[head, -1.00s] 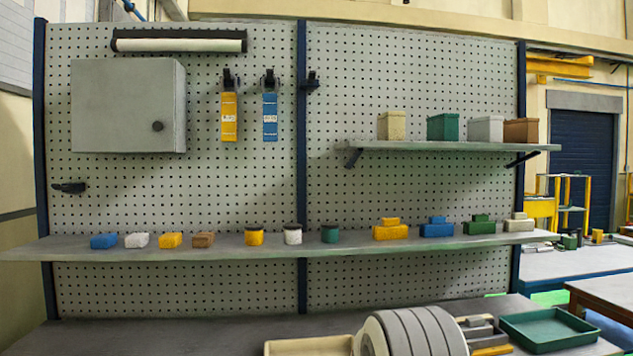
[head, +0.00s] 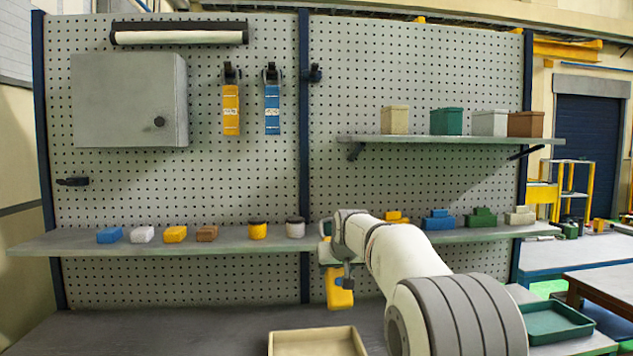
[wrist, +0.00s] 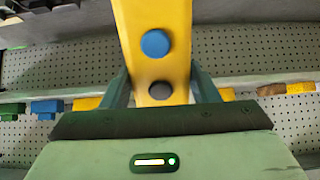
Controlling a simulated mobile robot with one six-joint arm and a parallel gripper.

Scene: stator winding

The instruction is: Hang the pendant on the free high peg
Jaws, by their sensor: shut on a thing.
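My gripper (head: 340,272) hangs in front of the long shelf in the head view, shut on a yellow pendant (head: 340,294). In the wrist view the yellow pendant (wrist: 153,18) stands between the two fingers (wrist: 157,88), with a blue and a grey round button on its face. A yellow tag (head: 231,110) and a blue tag (head: 272,110) hang from those pegs. My gripper is well below the free peg and slightly right of it.
A low empty peg (head: 73,182) is at the left, below a grey cabinet (head: 128,100). The long shelf (head: 70,242) carries several small blocks and pots. A shorter shelf (head: 450,140) at upper right holds several boxes. Trays (head: 318,333) lie on the bench. The board around the free peg is clear.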

